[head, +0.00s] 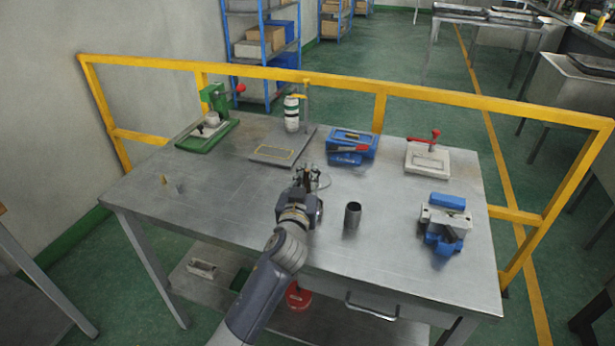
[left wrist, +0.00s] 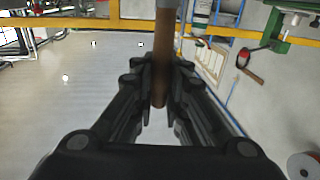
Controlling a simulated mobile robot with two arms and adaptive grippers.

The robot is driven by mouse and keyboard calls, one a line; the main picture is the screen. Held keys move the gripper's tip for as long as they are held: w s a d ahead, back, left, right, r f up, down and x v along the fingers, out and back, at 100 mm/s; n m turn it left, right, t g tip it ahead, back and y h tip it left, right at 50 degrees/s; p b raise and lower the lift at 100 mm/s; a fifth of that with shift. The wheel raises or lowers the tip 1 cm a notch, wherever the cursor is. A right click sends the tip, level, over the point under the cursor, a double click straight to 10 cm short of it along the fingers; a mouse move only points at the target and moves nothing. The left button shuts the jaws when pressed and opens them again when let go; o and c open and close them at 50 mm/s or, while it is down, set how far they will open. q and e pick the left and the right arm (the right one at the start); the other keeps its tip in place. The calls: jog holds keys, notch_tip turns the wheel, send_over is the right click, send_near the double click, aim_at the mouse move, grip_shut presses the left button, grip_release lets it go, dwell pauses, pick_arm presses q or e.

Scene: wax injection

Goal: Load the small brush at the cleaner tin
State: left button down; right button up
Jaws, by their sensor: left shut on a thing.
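My left gripper (head: 309,176) is over the middle of the workbench, left of an open grey metal tin (head: 352,216) that looks like the cleaner tin. The tin stands upright and apart from the gripper. In the left wrist view the black fingers (left wrist: 160,102) are shut on a brown, rod-like handle (left wrist: 161,70), which looks like the small brush's. The handle runs up out of the picture, with a grey part at the top edge. The bristles cannot be made out. My right gripper is not in view.
The steel workbench (head: 230,205) carries a green press (head: 206,133), a white-and-green bottle (head: 291,113), a blue box (head: 352,146), a white device with a red handle (head: 427,158) and a blue-and-grey vise (head: 444,222). A yellow rail (head: 440,103) runs behind. The bench's left front is mostly clear.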

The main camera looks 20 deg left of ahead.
pick_arm(q)
jog(key=shift+f, duration=0.1)
jog(key=shift+r, duration=0.25)
notch_tip(320, 180, up, 7)
jog(key=p, duration=0.6)
jog(key=shift+f, duration=0.15)
jog(key=shift+s+f, duration=0.1)
dwell(0.5)
